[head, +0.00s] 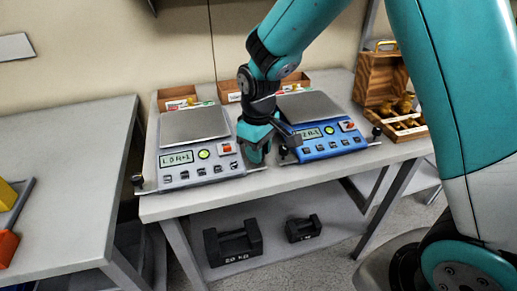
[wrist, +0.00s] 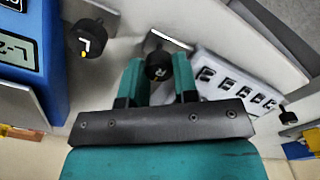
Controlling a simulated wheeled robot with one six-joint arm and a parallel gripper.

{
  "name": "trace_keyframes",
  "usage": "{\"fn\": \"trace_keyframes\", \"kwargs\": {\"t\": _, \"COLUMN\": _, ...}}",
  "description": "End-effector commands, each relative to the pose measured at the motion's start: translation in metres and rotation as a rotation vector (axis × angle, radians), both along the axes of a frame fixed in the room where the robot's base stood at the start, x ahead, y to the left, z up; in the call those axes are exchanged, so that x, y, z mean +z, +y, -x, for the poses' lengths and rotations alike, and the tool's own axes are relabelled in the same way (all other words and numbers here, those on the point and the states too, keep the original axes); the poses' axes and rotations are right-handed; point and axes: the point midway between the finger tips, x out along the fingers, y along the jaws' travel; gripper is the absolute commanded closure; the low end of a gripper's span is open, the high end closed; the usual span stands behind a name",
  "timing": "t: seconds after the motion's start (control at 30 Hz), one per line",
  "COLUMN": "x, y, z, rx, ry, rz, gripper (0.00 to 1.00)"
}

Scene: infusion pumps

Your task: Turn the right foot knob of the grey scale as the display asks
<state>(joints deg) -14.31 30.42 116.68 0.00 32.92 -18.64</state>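The grey scale (head: 196,172) stands on the table at the left, its display (head: 176,159) reading "L 0 R+1". Its right foot knob (wrist: 157,66) is black, marked R, and shows between my fingers in the wrist view. My gripper (head: 255,152) points down at the scale's front right corner and hides that knob in the head view. In the wrist view, my gripper (wrist: 159,78) has a finger on each side of the knob, with no clear gap; it looks shut on it. The left foot knob (head: 137,181) of the grey scale stands free.
A blue scale (head: 325,145) stands close on the right; its L knob (wrist: 85,40) is near my gripper. Wooden trays (head: 178,95) and a wooden weight box (head: 380,75) stand behind and to the right. Black weights (head: 233,244) lie on the lower shelf. Another table (head: 60,150) is at left.

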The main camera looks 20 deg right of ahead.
Motion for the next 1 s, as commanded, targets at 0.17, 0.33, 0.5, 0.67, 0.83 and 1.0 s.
{"fn": "trace_keyframes", "kwargs": {"t": 0.17, "x": 0.0006, "y": 0.0000, "z": -0.0001, "rx": -0.009, "ry": 0.000, "rz": 0.000, "gripper": 0.96}}
{"fn": "trace_keyframes", "kwargs": {"t": 0.33, "x": 0.0014, "y": -0.0001, "z": -0.0004, "rx": -0.059, "ry": -0.001, "rz": -0.001, "gripper": 0.96}}
{"fn": "trace_keyframes", "kwargs": {"t": 0.5, "x": 0.0023, "y": -0.0003, "z": -0.0009, "rx": -0.161, "ry": -0.001, "rz": 0.000, "gripper": 0.96}}
{"fn": "trace_keyframes", "kwargs": {"t": 0.67, "x": 0.0025, "y": -0.0006, "z": -0.0009, "rx": -0.293, "ry": -0.001, "rz": 0.000, "gripper": 0.96}}
{"fn": "trace_keyframes", "kwargs": {"t": 0.83, "x": 0.0025, "y": -0.0009, "z": -0.0013, "rx": -0.439, "ry": -0.002, "rz": -0.001, "gripper": 0.96}}
{"fn": "trace_keyframes", "kwargs": {"t": 1.0, "x": 0.0025, "y": -0.0012, "z": -0.0015, "rx": -0.571, "ry": -0.003, "rz": -0.001, "gripper": 0.96}}
